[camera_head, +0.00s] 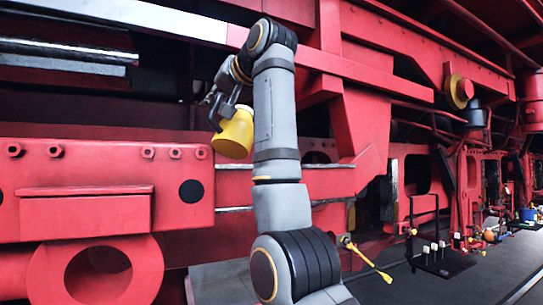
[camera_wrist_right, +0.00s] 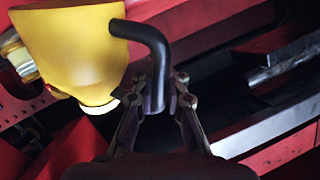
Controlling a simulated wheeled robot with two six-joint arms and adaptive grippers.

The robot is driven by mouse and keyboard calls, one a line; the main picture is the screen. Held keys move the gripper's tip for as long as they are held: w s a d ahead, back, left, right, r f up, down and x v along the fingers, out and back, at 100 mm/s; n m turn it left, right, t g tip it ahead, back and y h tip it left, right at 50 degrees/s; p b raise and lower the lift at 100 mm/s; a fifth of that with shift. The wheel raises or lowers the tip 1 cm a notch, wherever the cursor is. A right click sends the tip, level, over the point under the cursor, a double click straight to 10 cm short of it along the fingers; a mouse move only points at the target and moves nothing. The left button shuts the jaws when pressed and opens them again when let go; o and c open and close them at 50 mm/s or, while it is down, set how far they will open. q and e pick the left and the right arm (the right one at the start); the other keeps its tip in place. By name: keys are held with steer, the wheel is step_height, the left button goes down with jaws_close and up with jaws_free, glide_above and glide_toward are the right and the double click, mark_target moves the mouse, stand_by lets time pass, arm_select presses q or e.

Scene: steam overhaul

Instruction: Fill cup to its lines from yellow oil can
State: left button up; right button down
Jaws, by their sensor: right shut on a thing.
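The yellow oil can (camera_head: 234,132) hangs tilted from my right gripper (camera_head: 222,99), in front of the red frame in the head view. In the right wrist view the can (camera_wrist_right: 72,42) fills the upper left, and its bent black handle (camera_wrist_right: 150,40) runs down between the fingers. My right gripper (camera_wrist_right: 158,98) is shut on this handle. A pale round end shows at the can's lower edge. I cannot make out the cup with its lines in either view. My left gripper is out of view.
Red locomotive frame (camera_head: 100,180) lies close behind the can, with a long red beam (camera_head: 380,68) above. A silver-and-brass fitting (camera_wrist_right: 18,55) shows beside the can in the wrist view. A black rack (camera_head: 440,258) stands on the floor at right.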

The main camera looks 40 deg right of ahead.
steer(key=shift+d+r+p, duration=0.15)
steer(key=shift+r+p, duration=0.25)
steer(key=shift+r, duration=0.25)
stand_by(1.8)
